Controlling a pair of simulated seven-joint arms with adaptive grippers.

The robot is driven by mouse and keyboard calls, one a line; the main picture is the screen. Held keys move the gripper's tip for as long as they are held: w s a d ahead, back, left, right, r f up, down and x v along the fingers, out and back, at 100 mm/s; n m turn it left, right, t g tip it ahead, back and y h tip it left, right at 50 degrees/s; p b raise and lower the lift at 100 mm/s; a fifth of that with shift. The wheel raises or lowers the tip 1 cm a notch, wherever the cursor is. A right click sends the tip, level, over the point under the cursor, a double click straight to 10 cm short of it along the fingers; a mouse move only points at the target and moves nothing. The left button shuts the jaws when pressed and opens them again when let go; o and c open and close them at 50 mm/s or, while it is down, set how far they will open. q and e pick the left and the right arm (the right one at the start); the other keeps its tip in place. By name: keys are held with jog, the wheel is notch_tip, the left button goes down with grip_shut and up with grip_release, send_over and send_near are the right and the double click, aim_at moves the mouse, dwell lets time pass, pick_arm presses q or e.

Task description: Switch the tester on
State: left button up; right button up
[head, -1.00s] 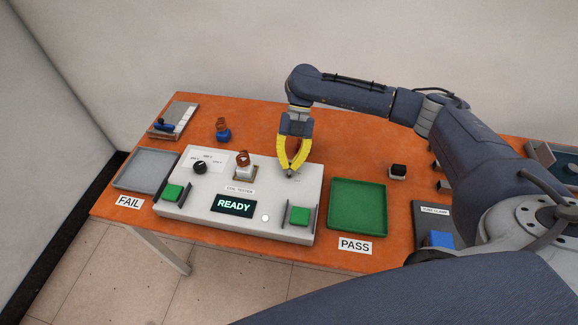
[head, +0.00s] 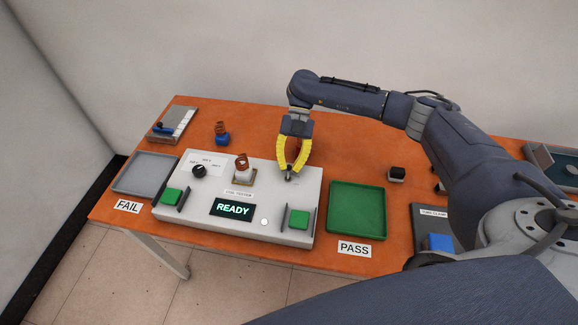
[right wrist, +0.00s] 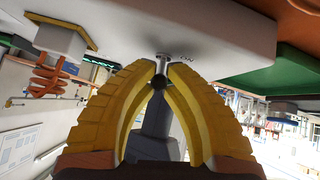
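The coil tester (head: 190,228) is a white box with a lit green READY display (head: 233,208). Its metal toggle switch (head: 288,178) stands at the top right of the panel. It also shows in the right wrist view (right wrist: 158,82), with an ON mark beside it. My right gripper (head: 289,172) points down at the switch. In the right wrist view its yellow fingertips (right wrist: 161,75) close in on both sides of the lever, apparently touching it. My left gripper is not in view.
A coil with a white base (head: 243,173) stands on the tester; another with a blue base (head: 222,138) stands behind. Green buttons (head: 299,219) sit between dark guards. The grey FAIL tray (head: 122,184) is left, the green PASS tray (head: 357,234) right. Both are empty.

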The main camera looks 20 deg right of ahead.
jog(key=o, duration=0.7)
jog(key=shift+v, duration=3.75)
jog(key=shift+w, duration=0.1)
